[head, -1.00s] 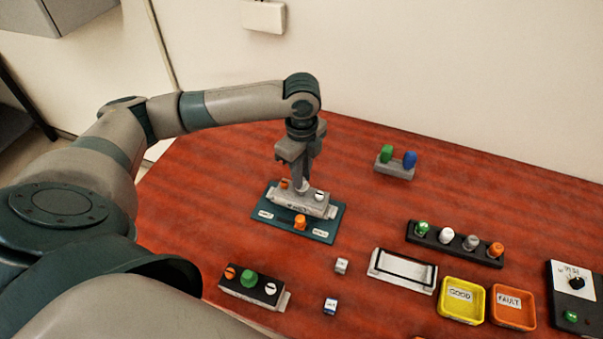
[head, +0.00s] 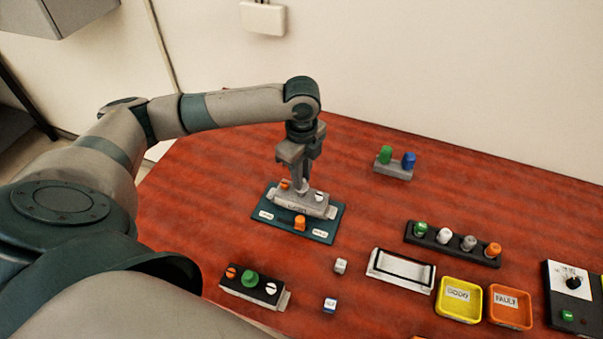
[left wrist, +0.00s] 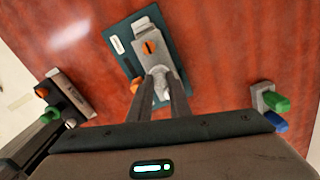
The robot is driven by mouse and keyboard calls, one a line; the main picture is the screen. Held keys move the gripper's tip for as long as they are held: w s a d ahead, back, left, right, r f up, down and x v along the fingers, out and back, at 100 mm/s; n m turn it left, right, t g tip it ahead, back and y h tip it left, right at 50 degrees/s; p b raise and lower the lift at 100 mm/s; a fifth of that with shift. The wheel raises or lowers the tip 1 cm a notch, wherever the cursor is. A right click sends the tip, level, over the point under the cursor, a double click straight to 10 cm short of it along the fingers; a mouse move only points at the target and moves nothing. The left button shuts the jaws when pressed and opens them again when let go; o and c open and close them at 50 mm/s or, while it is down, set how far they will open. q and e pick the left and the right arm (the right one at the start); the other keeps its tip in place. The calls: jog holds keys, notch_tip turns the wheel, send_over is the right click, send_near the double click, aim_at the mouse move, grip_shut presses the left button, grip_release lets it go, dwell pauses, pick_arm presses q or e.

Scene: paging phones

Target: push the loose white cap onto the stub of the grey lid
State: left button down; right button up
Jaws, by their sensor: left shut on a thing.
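The grey lid (head: 298,208) lies on a dark teal plate (head: 262,215), with an orange slotted cap (head: 284,184) at its left end and a white slotted cap (head: 319,196) at its right. My left gripper (head: 303,184) points down over the middle of the lid, shut on the loose white cap (left wrist: 160,84). In the left wrist view the cap is between the fingertips, over the lid (left wrist: 150,62). The stub is hidden beneath it, and I cannot tell how far the cap is seated. My right gripper is out of view.
An orange cap (head: 300,223) stands at the plate's front edge. A black unit (head: 240,287) with caps lies in front. To the right are a cap rack (head: 432,239), a grey cradle (head: 400,271), and yellow (head: 447,306) and orange (head: 522,318) trays.

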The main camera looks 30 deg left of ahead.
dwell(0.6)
pick_arm(q)
jog(key=shift+p, duration=0.55)
dwell(0.4)
jog(key=shift+f+p, duration=0.15)
jog(key=shift+p, duration=0.35)
dwell(0.6)
jog(key=shift+p, duration=0.55)
dwell(0.7)
dwell(0.3)
jog(key=c, duration=1.1)
grip_release()
